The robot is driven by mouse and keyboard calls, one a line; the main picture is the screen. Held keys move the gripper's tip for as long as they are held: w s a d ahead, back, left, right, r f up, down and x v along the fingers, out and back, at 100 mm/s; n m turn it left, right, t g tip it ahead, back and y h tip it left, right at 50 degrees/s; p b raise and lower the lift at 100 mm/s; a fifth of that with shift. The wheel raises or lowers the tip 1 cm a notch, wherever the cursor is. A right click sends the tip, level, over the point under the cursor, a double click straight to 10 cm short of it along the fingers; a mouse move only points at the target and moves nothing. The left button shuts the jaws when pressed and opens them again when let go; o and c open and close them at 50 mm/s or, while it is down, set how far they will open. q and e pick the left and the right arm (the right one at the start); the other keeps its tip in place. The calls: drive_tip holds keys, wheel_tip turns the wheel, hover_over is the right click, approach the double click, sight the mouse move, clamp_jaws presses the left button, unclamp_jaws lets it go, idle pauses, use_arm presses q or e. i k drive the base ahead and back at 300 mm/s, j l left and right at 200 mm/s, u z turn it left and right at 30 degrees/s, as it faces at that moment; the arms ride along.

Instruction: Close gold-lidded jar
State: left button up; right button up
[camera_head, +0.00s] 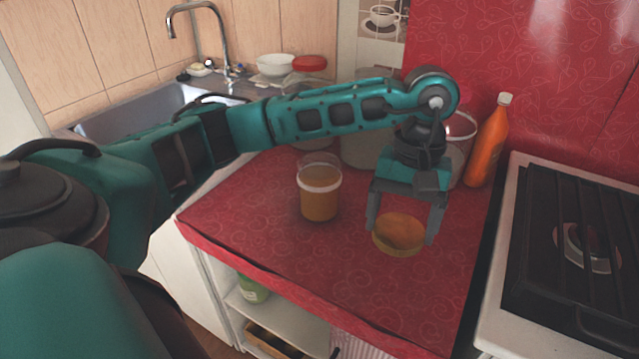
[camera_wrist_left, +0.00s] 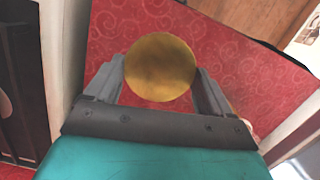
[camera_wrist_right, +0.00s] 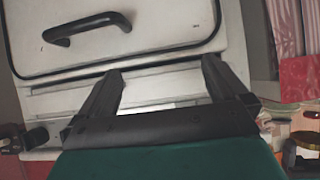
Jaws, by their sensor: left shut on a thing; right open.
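The gold lid (camera_head: 399,235) is a round gold disc between the fingers of my left gripper (camera_head: 404,226), over the red counter. My left gripper is shut on it; the lid also shows between the fingers in the left wrist view (camera_wrist_left: 160,67). The jar (camera_head: 320,189), clear with amber contents and a pale band near the top, stands upright on the counter to the left of the lid. No lid shows on it. My right gripper (camera_wrist_right: 165,85) is open and empty in the right wrist view, in front of a white oven-like front with a dark handle.
The red counter (camera_head: 300,262) has clear room in front of the jar. Behind my left arm stand an orange bottle (camera_head: 487,142) and large glass jars. A stove (camera_head: 575,260) is at the right, a sink (camera_head: 140,125) at the back left with a white bowl (camera_head: 275,65).

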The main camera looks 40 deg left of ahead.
sight(318, 168)
drive_tip(key=k+j+u, duration=0.25)
drive_tip(key=u, duration=0.15)
drive_tip(key=k+j+u, duration=0.15)
drive_tip(key=j+u, duration=0.2)
drive_tip(key=j, duration=0.1)
